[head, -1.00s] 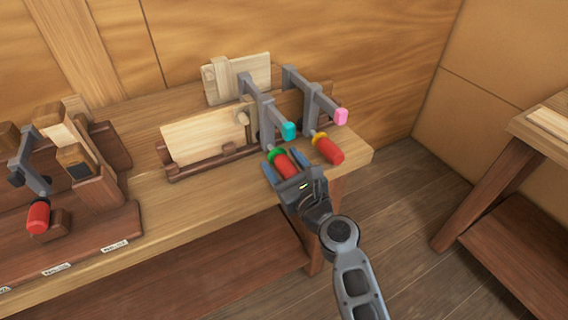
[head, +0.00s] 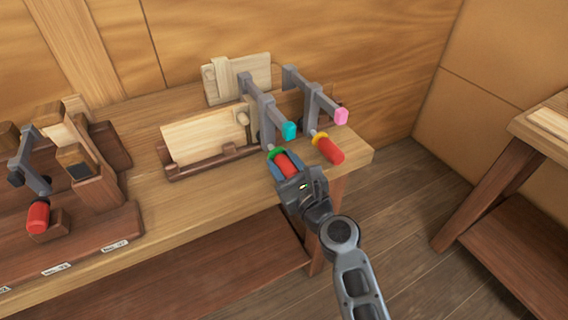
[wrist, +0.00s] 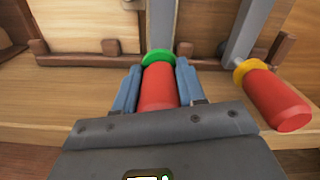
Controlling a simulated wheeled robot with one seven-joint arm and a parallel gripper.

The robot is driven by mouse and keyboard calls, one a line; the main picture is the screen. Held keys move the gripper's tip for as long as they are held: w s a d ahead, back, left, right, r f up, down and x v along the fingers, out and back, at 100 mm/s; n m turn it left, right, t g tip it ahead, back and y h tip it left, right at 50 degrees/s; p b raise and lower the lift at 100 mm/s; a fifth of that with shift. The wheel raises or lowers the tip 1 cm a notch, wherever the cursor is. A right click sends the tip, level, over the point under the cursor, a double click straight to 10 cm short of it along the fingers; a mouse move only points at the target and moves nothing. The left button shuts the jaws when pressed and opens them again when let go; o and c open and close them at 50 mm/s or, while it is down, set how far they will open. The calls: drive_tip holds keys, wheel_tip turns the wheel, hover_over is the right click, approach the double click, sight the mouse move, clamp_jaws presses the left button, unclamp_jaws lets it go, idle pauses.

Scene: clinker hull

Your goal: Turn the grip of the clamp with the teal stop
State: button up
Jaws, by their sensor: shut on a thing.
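The clamp with the teal stop (head: 289,130) is a grey bar clamp on the workbench, set at the wooden boards. Its red grip (head: 287,164) has a green collar (head: 277,152) at its inner end. My gripper (head: 284,166) is shut on this red grip, one blue finger on each side. In the wrist view the red grip (wrist: 159,88) sits between the two blue fingers, with the green collar (wrist: 158,57) just beyond them. The grip's outer end is hidden by my gripper's body.
A second clamp with a pink stop (head: 341,117) stands close on the right; its red grip with a yellow collar (head: 319,137) is near my gripper. Another red-gripped clamp (head: 38,216) is on a dark rack at left. The bench front between them is clear.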

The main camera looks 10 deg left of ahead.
drive_tip(key=n+b, duration=0.1)
drive_tip(key=n, duration=0.3)
drive_tip(key=shift+f+b, duration=0.15)
drive_tip(key=shift+b, duration=0.25)
drive_tip(key=n+b, duration=0.1)
drive_tip(key=n, duration=0.3)
drive_tip(key=n+b, duration=0.2)
drive_tip(key=n, duration=0.1)
drive_tip(key=shift+n, duration=0.3)
drive_tip(key=n+b, duration=0.2)
drive_tip(key=n, duration=0.1)
drive_tip(key=shift+f+n, duration=0.15)
drive_tip(key=shift+n, duration=0.15)
drive_tip(key=n+b, duration=0.3)
drive_tip(key=n, duration=0.1)
drive_tip(key=shift+f+n, duration=0.1)
drive_tip(key=shift+n, duration=0.2)
drive_tip(key=n+b, duration=0.2)
drive_tip(key=shift+n, duration=0.3)
drive_tip(key=n+b, duration=0.3)
drive_tip(key=shift+n, duration=0.3)
drive_tip(key=shift+n+b, duration=1.1)
drive_tip(key=shift+n, duration=0.5)
